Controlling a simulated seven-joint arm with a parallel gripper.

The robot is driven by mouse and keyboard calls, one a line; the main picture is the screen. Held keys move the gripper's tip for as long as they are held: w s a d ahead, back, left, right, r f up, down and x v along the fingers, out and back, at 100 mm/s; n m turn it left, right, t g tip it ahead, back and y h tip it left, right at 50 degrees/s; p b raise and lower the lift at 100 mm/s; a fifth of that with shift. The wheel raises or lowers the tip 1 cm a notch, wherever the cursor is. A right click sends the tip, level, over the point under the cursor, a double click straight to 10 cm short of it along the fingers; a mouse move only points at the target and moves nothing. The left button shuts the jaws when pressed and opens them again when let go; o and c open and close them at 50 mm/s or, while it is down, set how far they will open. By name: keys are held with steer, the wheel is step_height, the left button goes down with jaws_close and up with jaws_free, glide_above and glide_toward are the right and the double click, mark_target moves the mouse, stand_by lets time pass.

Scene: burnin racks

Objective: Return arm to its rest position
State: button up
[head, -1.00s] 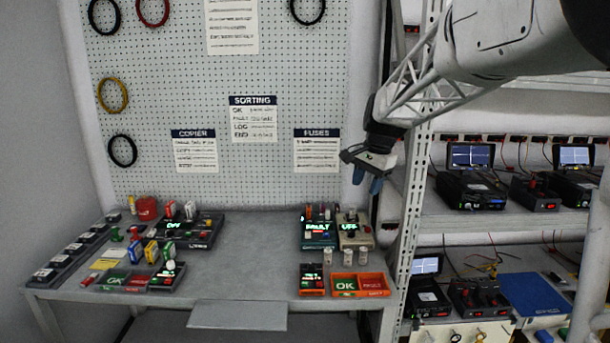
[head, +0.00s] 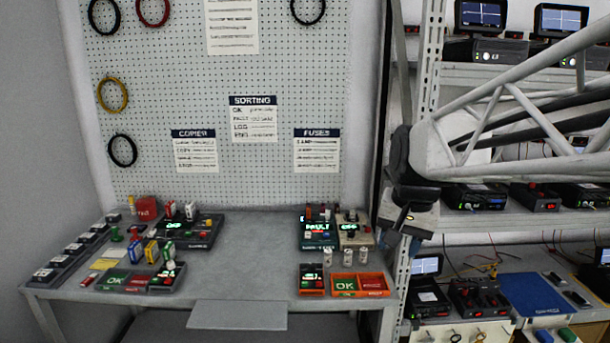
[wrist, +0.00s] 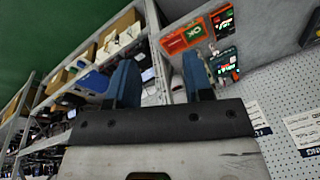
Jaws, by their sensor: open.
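My gripper (head: 410,232) hangs at the right end of the bench, in front of the rack's upright, with my arm reaching in from the right. In the wrist view my gripper (wrist: 160,80) shows two blue fingers set apart, with nothing between them. The bench (head: 240,260) is to the left of the gripper, and the gripper touches nothing that I can see.
The rack (head: 424,90) on the right holds several instruments with screens. An orange tray (head: 360,294) marked OK and lit devices (head: 318,232) stand on the bench's right side. Several small devices and blocks stand on its left. The bench's middle is clear. A pegboard (head: 250,180) stands behind.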

steer(key=s+f+n, duration=0.2)
steer(key=s+f, duration=0.2)
steer(key=s, duration=0.5)
steer(key=s+d+f+n+h, duration=0.1)
steer(key=s+f, duration=0.3)
steer(key=s, duration=0.5)
steer(key=shift+s+f+n+t, duration=0.15)
steer(key=shift+s+n+t, duration=0.15)
steer(key=shift+n, duration=0.2)
stand_by(3.4)
